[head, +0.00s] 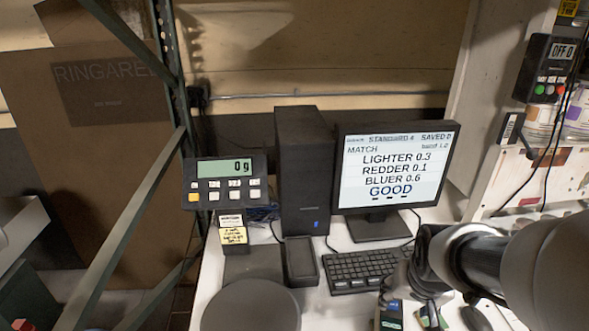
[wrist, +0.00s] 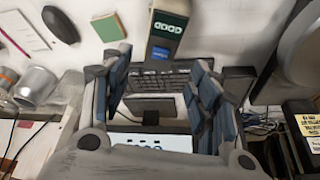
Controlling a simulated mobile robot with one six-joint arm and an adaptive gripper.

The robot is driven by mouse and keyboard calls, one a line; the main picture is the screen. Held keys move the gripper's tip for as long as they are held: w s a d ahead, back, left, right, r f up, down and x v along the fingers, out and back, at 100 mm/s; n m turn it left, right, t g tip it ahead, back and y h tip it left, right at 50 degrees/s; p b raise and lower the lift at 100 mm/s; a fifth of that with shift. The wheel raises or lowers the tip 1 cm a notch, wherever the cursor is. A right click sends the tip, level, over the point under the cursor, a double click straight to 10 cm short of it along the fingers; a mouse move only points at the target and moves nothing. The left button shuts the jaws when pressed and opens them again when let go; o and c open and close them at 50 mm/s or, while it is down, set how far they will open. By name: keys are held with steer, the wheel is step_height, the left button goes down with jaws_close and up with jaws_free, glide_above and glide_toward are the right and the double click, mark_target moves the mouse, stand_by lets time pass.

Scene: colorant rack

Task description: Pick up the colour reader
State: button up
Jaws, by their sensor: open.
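The colour reader seems to be the slim grey device with a green panel and a blue label. It lies at the bottom of the head view (head: 391,316), partly cut off by the frame edge. In the wrist view the colour reader (wrist: 168,28) is at the top middle, its near end between or just beyond my fingertips. My gripper (wrist: 163,62) is open, with one blue-padded finger on each side and nothing held. In the head view my gripper (head: 412,285) hangs beside the keyboard, close to the reader. Whether a finger touches the reader cannot be told.
A keyboard (head: 365,272) and a monitor (head: 396,170) stand behind the reader. A dark mouse (wrist: 60,24) and a green pad (wrist: 108,27) lie left of it in the wrist view. The round scale pan (head: 250,308) is at the left. Metal cups (wrist: 36,86) stand nearby.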

mark_target(394, 313)
steer(key=o, duration=0.4)
steer(key=b+x, duration=0.4)
steer(key=x, duration=0.7)
steer(key=shift+w+f, duration=0.1)
steer(key=shift+f, duration=0.3)
steer(key=shift+b+x, duration=1.45)
steer(key=shift+x, duration=1.4)
